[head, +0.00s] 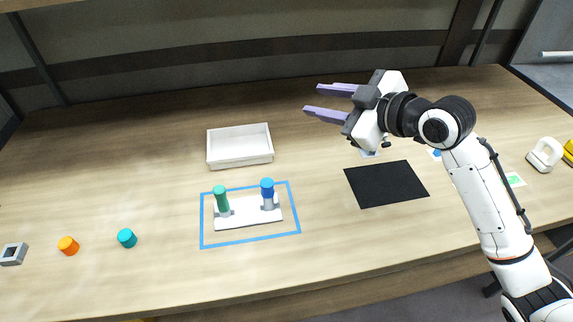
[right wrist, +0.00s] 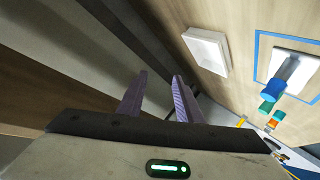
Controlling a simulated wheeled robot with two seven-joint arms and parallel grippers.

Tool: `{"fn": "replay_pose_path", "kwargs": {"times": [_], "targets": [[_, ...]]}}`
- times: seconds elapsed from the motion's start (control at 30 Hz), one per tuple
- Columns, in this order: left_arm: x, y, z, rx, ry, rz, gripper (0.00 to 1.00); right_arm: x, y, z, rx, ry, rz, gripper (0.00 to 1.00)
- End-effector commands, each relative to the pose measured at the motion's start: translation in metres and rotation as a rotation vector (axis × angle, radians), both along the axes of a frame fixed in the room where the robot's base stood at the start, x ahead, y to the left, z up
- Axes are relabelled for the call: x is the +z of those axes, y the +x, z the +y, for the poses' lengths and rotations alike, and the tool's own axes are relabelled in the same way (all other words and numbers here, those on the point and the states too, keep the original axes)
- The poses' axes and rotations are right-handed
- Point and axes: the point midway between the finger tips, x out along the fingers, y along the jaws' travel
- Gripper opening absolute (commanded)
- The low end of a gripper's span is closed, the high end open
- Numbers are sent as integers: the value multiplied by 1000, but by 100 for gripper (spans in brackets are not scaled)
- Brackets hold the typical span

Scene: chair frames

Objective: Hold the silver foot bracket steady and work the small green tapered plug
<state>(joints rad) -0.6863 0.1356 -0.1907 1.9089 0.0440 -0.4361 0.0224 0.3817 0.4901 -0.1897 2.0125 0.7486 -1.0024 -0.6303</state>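A small silver-grey bracket with a square opening (head: 13,254) lies at the far left of the table. A small teal-green plug (head: 127,238) stands on the bare wood, apart from it. A taller green piece (head: 221,197) and a blue-topped piece (head: 267,188) stand upright on a pale plate (head: 248,218) inside a blue outline; I cannot tell which green piece the task names. My right gripper (head: 318,99) is open and empty above the back of the table, its lavender fingers apart; they also show in the right wrist view (right wrist: 157,98). My left gripper is out of view.
An orange plug (head: 68,245) stands between the bracket and the teal plug. An empty white tray (head: 240,147) sits behind the plate. A black mat (head: 387,184) lies to the right. A white handled object (head: 544,153) stands at the far right. The front middle is clear.

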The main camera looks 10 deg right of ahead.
Motion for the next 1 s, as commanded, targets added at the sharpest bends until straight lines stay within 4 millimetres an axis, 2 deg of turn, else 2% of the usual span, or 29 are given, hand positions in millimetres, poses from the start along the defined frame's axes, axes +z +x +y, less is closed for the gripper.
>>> {"fn": "replay_pose_path", "kwargs": {"times": [0.03, 0.2, 0.33, 0.4, 0.47, 0.53, 0.6, 0.7, 0.83, 1.0], "targets": [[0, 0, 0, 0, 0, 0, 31, 10, 10, 11, 40, -34, -7, 32], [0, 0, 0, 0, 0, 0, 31, 34, 34, 43, 170, -168, -17, 32], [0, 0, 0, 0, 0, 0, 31, 52, 45, 63, 264, -283, -13, 32], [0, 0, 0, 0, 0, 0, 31, 53, 45, 74, 324, -346, 24, 32], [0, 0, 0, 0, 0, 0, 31, 42, 34, 86, 391, -398, 112, 32], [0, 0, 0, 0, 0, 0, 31, 12, 6, 97, 461, -435, 279, 32], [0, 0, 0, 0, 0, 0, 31, -14, -20, 101, 501, -457, 421, 32], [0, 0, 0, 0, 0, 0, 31, -40, -53, 101, 533, -484, 585, 32], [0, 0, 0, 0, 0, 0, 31, -59, -82, 97, 552, -514, 725, 32], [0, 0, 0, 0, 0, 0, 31, -71, -96, 96, 559, -529, 793, 32]]}}
